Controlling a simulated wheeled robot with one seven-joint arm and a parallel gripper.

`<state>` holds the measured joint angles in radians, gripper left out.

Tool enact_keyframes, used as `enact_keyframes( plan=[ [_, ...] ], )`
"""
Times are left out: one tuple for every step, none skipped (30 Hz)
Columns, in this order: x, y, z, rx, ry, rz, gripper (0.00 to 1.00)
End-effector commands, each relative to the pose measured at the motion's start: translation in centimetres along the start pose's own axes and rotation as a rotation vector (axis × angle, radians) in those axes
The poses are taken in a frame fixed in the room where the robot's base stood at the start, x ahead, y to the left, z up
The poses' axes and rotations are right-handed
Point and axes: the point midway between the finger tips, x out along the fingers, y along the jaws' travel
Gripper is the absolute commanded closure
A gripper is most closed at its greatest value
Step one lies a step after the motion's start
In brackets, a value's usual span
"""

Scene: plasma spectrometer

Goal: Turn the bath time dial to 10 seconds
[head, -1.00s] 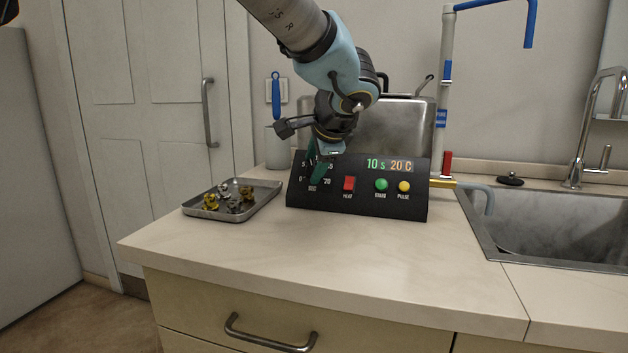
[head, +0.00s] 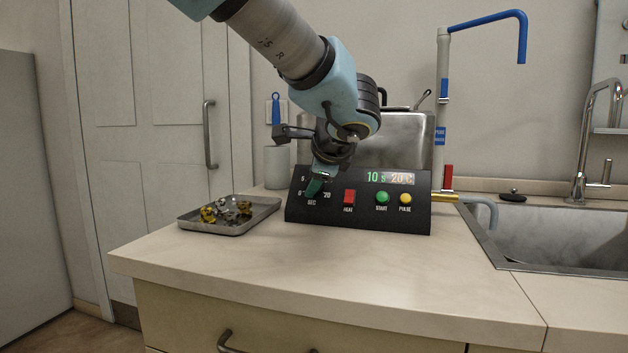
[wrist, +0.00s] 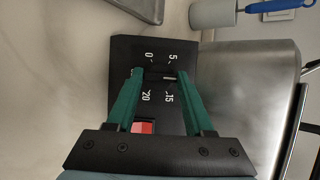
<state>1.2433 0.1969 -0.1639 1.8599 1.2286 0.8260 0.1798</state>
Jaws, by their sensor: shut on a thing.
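The black control panel (head: 340,215) stands on the counter. In the wrist view the green fingers of my gripper (wrist: 153,76) stand on either side of the dial spot, shut on the dial.
A red heat button (head: 349,196), a green start button (head: 382,197) and a yellow pulse button (head: 405,198) sit right of the dial. A metal tray (head: 240,227) with small parts lies to the left. A steel bath (head: 400,140) stands behind; the sink (head: 550,235) is at right.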

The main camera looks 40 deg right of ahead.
Motion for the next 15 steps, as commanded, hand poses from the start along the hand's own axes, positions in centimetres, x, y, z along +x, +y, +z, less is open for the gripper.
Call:
enact_keyframes(
  plan=[
    [-0.02,-0.01,-0.03,0.000,0.001,0.000,1.00],
    [-0.02,-0.01,-0.03,0.000,0.001,0.000,1.00],
    [-0.02,-0.01,-0.04,0.000,0.001,0.000,1.00],
    [-0.01,-0.01,-0.03,0.000,0.001,0.000,1.00],
    [-0.01,-0.01,-0.04,0.000,0.001,0.000,1.00],
    [-0.01,-0.01,-0.04,0.000,0.001,0.000,0.44],
    [-0.01,0.00,-0.04,0.000,0.001,0.000,0.41],
    [-0.01,0.00,-0.04,0.000,0.001,0.000,0.37],
    [-0.01,0.00,-0.04,0.000,0.001,0.000,0.33],
    [-0.01,0.00,-0.03,0.000,0.001,0.000,0.30],
    [-0.01,0.00,-0.03,0.000,0.001,0.000,0.26],
    [-0.01,0.00,-0.03,0.000,0.001,0.000,0.22],
    [-0.01,0.00,-0.03,0.000,0.001,0.000,0.18],
    [0.00,0.01,-0.03,0.000,0.001,0.000,0.18],
    [0.00,0.01,-0.02,0.000,0.001,0.000,0.18]
  ],
)
